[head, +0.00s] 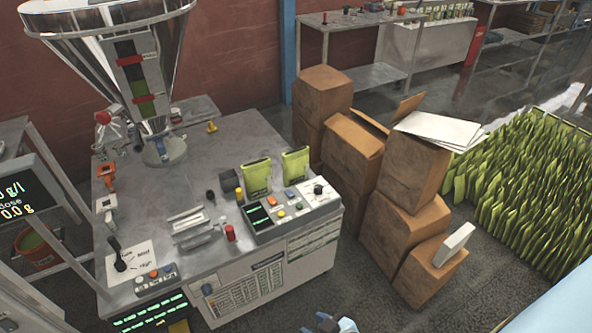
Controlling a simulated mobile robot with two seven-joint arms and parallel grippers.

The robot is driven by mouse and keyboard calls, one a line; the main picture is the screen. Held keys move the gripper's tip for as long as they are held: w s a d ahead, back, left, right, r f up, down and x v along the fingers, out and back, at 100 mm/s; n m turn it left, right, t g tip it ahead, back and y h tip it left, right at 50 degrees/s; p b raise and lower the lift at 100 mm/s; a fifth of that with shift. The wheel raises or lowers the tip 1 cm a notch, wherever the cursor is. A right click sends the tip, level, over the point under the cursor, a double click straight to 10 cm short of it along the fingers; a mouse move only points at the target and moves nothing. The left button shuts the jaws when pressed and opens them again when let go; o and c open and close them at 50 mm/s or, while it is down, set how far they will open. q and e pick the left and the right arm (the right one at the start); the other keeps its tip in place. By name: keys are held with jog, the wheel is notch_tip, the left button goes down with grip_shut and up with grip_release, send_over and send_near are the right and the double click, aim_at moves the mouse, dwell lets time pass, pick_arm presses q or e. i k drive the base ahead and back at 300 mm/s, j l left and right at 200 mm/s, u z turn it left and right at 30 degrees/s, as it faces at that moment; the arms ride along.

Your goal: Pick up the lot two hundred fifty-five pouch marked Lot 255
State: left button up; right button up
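Two green pouches stand upright side by side on the metal worktop, behind the button panel: a left pouch (257,179) and a right pouch (296,164). Each has small print on its front, too small to read, so I cannot tell which is Lot 255. Many similar green pouches (520,190) stand in dense rows on the right. Neither of my grippers shows clearly. Only small blue and pale parts show at the bottom edge, and I cannot tell what they are.
The worktop (215,150) carries a steel hopper (110,50), a button panel (290,208), a red cylinder (230,233) and a dial plate (130,262). Stacked cardboard boxes (410,175) stand close to its right side. Grey floor (400,310) is clear in front.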

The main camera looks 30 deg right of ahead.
aim_at(257, 178)
jog(key=i+j+u, duration=0.1)
jog(key=i, duration=0.55)
jog(key=i+j+u, duration=0.1)
jog(key=i, duration=0.6)
